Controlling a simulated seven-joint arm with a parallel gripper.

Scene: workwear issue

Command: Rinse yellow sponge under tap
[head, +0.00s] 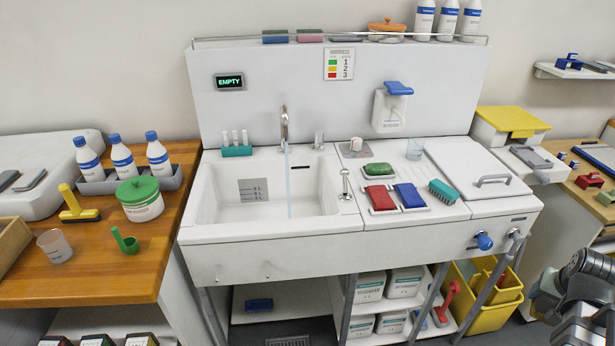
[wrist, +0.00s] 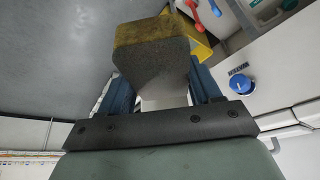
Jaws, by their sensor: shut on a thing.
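In the wrist view my gripper (wrist: 162,84) is shut on a block-shaped sponge (wrist: 152,40), dull yellow-brown on one face and grey in shade on the other. I take it to be the yellow sponge. It sits between the two blue fingers, clear of the sink. The sponge does not show in the head view, where only part of my arm is at the lower right. The tap (head: 285,124) stands at the back of the white sink (head: 213,230). A thin stream of water (head: 289,188) runs from it into the basin.
Right of the basin lie a green soap (head: 379,170), red sponge (head: 380,197), blue sponge (head: 410,195) and green brush (head: 443,191). A blue knob (head: 484,241) juts from the sink front. A yellow bin (head: 482,310) stands below. The basin is open above.

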